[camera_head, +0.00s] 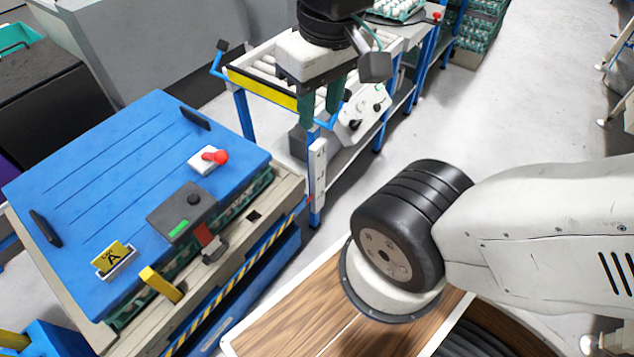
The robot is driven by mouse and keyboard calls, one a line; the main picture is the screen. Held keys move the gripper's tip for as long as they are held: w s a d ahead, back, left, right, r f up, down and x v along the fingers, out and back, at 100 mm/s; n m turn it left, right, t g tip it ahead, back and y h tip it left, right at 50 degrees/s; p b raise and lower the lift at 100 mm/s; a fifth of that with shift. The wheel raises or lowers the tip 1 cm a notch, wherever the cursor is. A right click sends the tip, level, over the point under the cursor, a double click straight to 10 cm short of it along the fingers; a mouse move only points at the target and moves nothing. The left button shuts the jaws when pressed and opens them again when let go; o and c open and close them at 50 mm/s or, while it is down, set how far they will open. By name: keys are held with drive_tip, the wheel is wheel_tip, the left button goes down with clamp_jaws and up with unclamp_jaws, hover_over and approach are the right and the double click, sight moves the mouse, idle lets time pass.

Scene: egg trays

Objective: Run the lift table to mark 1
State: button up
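My gripper (321,104) hangs at the top middle, with two dark green fingers pointing down. A gap shows between the fingers, and I see nothing held there. Behind and just right of the fingers is a sloped white control panel (367,112) with black knobs. The gripper partly covers it, and I cannot tell whether they touch. A white upright strip (317,168) with small dark marks stands below the fingers; its marks are too small to read. At left, a base with a yellow-black striped edge (232,290), seemingly the lift table, carries a blue-lidded load.
A roller conveyor (262,88) stands behind. Egg trays (397,10) sit at the back.

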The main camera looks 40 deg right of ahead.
clamp_jaws()
idle(1.5)
